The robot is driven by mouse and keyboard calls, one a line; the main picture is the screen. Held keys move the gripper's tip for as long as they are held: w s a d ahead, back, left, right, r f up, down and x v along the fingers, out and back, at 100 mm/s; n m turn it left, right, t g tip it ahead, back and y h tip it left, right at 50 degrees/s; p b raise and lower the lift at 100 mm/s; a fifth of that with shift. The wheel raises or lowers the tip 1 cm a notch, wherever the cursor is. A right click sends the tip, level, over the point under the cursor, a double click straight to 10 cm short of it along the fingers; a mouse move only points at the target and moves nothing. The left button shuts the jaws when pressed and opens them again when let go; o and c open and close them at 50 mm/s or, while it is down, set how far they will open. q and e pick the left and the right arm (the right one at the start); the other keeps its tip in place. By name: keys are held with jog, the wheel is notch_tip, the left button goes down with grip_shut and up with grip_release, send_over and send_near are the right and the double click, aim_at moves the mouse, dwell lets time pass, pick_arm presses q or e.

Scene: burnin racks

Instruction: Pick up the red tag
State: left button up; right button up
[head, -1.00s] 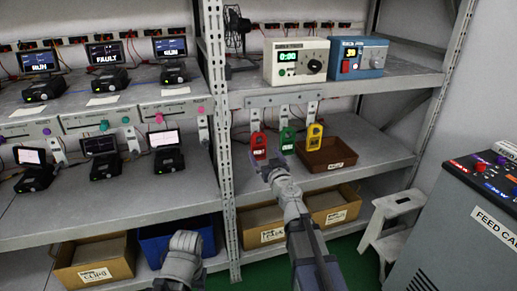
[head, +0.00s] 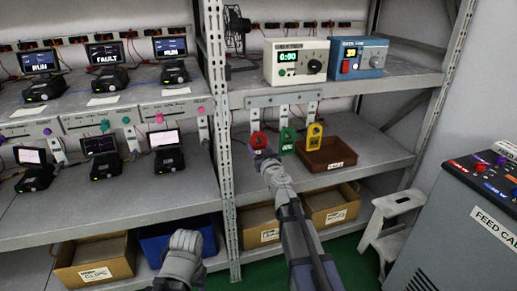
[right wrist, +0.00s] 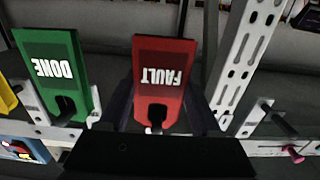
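The red tag (head: 259,141) hangs on a peg of the rack's middle shelf bay. In the right wrist view the red tag (right wrist: 163,75) reads FAULT, upside down. My right gripper (head: 264,154) is at the tag and covers its lower part in the head view. In the right wrist view the right gripper's dark fingers (right wrist: 160,115) stand open on either side of the tag; I cannot tell whether they touch it. My left arm's grey end shows low in the head view; its left gripper's fingers cannot be made out.
A green tag (head: 287,139) reading DONE hangs right beside the red one, then a yellow tag (head: 314,137). A brown tray (head: 328,158) stands at the right. A white perforated upright (right wrist: 250,60) is close to the gripper in the wrist view.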

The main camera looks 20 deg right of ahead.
jog(key=c, duration=0.8)
pick_arm(q)
jog(key=shift+r, duration=0.1)
pick_arm(e)
jog(key=shift+r, duration=0.1)
